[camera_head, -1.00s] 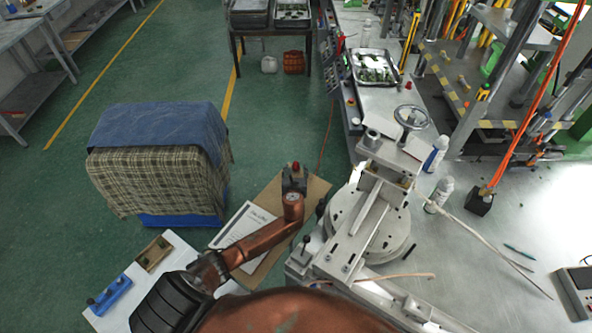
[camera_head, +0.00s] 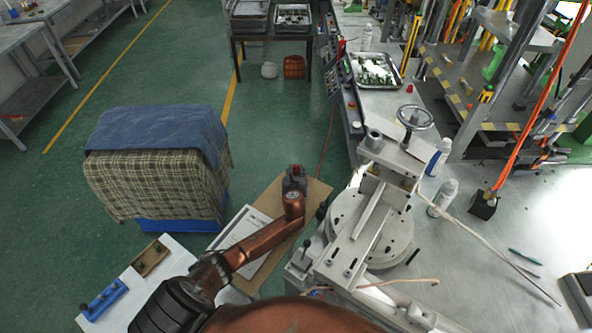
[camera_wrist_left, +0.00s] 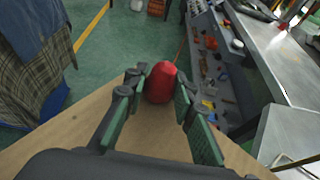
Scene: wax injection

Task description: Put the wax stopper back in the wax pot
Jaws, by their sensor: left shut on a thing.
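My left gripper (camera_head: 294,182) is above the brown board at the machine's left side. It is shut on a rounded red thing, which looks like the wax stopper (camera_head: 296,168). In the left wrist view the red stopper (camera_wrist_left: 160,82) sits between the two green-padded fingers (camera_wrist_left: 158,98), its rounded top facing away from the wrist. Its lower part is hidden by the fingers. I cannot make out the wax pot for certain in either view. My right gripper is not in view.
The machine with a handwheel (camera_head: 415,117) and round plate (camera_head: 345,215) stands right of the gripper. The brown board (camera_head: 318,190) and white paper (camera_head: 240,232) lie below. A cloth-covered stack (camera_head: 160,180) stands left. White bottles (camera_head: 443,195) stand on the steel table.

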